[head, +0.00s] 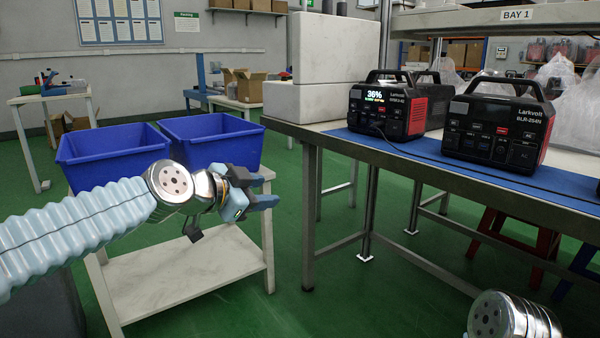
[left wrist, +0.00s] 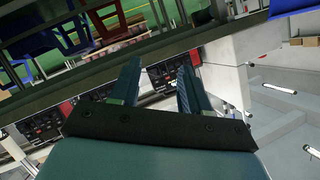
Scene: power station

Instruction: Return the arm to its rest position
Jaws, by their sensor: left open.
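My left arm reaches in from the left in the head view, and its gripper (head: 262,190) is in front of the blue bins. The gripper is open and holds nothing that I can see. In the left wrist view its two fingers (left wrist: 160,85) stand apart with nothing between them. Only a metal joint of my right arm shows at the bottom right of the head view; its gripper is out of frame. A power station with a lit 36% display (head: 388,107) stands on the bench, and a second one with a dark display (head: 497,122) stands to its right.
The bench (head: 350,148) with a blue mat fills the right side. Two blue bins (head: 112,153) (head: 215,135) sit on a white cart (head: 180,275) close behind my left gripper. White blocks (head: 330,47) stand at the bench's left end. Green floor between cart and bench is clear.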

